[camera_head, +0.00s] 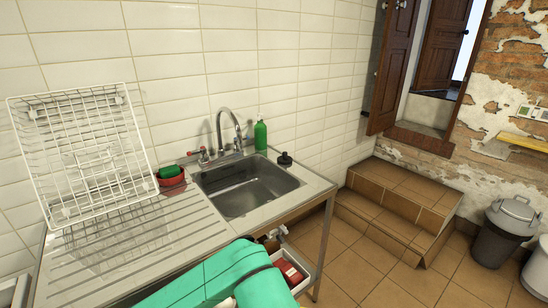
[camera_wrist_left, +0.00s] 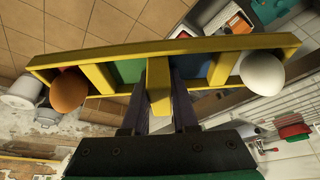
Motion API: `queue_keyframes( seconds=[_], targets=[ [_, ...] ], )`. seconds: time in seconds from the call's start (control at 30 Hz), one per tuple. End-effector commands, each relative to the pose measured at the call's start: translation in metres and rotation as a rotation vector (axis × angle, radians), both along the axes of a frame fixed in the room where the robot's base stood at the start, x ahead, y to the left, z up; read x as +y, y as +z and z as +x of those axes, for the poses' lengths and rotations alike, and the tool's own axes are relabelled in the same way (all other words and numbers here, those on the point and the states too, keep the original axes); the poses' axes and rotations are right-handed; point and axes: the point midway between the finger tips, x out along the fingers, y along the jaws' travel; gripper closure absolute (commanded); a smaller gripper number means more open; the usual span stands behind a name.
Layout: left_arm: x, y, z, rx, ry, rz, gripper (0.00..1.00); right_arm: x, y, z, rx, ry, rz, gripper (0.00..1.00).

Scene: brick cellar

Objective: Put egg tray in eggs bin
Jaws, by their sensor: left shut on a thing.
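The egg tray is a long yellow holder (camera_wrist_left: 120,49) across the left wrist view. A brown-orange egg (camera_wrist_left: 69,90) sits at its left end and a white egg (camera_wrist_left: 262,71) at its right end. Green and blue panels show between the yellow bars. My left gripper (camera_wrist_left: 158,100) is shut on the middle yellow bar and holds the tray above the floor. In the head view only my teal left arm shows; the gripper and tray are out of sight. I cannot tell any container as the eggs bin. My right gripper is not in view.
A lidded grey bin (camera_head: 508,222) and a white bin (camera_head: 539,272) stand at the right, beyond tiled steps (camera_head: 395,195). The sink counter (camera_head: 215,225) carries a white dish rack (camera_head: 85,160) and green bottle (camera_head: 260,136). A white box (camera_head: 292,272) lies below. Tiled floor is clear.

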Motion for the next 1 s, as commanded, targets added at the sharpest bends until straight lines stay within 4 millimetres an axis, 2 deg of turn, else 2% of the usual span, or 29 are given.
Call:
queue_keyframes(
  seconds=[0.2, 0.43, 0.77, 1.0],
  targets=[
    [-0.013, -0.001, -0.021, -0.001, -0.006, -0.002, 1.00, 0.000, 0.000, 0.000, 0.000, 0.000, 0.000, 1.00],
    [-0.020, -0.001, -0.035, -0.001, -0.008, -0.001, 1.00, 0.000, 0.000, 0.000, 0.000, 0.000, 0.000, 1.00],
    [0.002, -0.013, -0.028, 0.001, 0.021, 0.002, 1.00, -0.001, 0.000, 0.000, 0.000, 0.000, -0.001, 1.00],
    [0.031, -0.027, -0.022, 0.000, 0.055, 0.004, 1.00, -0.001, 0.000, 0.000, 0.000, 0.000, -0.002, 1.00]
  ],
)
